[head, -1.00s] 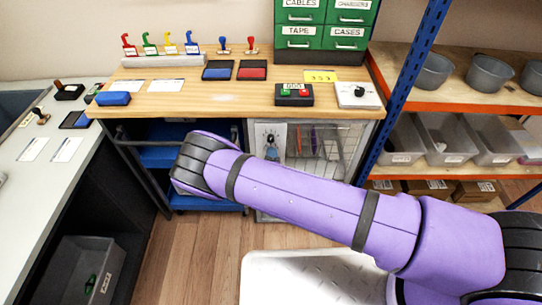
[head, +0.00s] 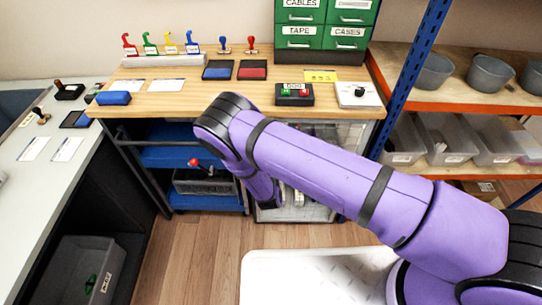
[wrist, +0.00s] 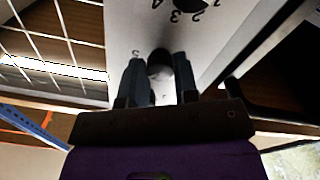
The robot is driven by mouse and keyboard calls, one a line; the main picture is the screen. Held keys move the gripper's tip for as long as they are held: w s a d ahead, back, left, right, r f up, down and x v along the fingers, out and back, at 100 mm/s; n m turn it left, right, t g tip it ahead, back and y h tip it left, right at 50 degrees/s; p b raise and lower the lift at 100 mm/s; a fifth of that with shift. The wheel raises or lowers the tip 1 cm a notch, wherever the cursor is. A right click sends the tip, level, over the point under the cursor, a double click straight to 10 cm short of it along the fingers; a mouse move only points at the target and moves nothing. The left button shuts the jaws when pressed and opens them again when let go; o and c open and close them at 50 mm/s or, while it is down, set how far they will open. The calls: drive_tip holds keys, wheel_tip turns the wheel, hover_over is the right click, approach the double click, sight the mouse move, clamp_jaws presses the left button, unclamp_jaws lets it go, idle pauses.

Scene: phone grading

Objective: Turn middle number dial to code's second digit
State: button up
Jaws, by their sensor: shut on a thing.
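In the wrist view, my gripper (wrist: 160,70) is shut on a dark round dial (wrist: 160,57), its two fingers on either side of the knob. The dial is on a pale panel (wrist: 128,20) with printed numerals, and a 5 is legible beside it. Part of another dial (wrist: 192,3) shows at the top edge with 2, 3 and 4 around it. I cannot tell which way the held dial points. In the head view, my arm hides the panel and gripper. A yellow note (head: 320,76) on the bench carries small dark digits, hard to read surely.
A wire-mesh cabinet front (wrist: 60,40) lies beside the panel. A blue shelf post (head: 408,80) stands to the right. The floor (head: 190,255) at left front is clear.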

drive_tip(key=m, duration=0.6)
drive_tip(key=shift+m, duration=0.3)
idle(0.4)
drive_tip(key=o, duration=0.9)
drive_tip(key=shift+o, duration=0.2)
drive_tip(key=shift+s, duration=0.1)
drive_tip(key=s, duration=1)
drive_tip(key=shift+s+a, duration=0.3)
drive_tip(key=shift+a, duration=0.05)
drive_tip(key=shift+f, duration=0.1)
